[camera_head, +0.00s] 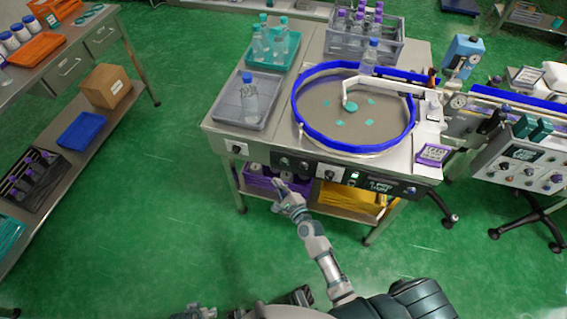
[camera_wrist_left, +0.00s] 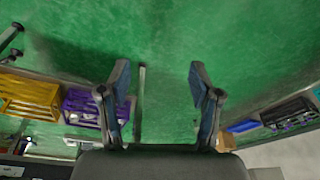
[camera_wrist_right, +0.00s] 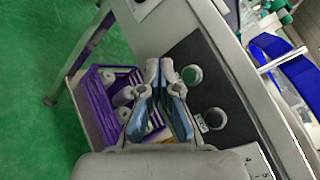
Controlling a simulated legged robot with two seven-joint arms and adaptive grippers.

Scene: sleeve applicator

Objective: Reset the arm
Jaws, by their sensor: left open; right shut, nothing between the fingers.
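My right arm reaches up from the bottom of the head view, and its gripper (camera_head: 286,186) is at the front of the sleeve applicator table. The right wrist view shows that gripper (camera_wrist_right: 165,68) with its fingers together and nothing between them, in front of the dark control panel (camera_wrist_right: 205,85). My left gripper (camera_wrist_left: 160,75) is open and empty in the left wrist view, with green floor between its fingers. In the head view only a small part of what looks like my left arm shows at the bottom edge.
The applicator's blue-rimmed turntable (camera_head: 299,112) fills the table's right side. A grey tray (camera_head: 228,112) with a bottle stands at its left front. A purple crate (camera_head: 262,187) and a yellow crate (camera_head: 345,198) sit on the lower shelf. Open green floor (camera_head: 150,220) lies left.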

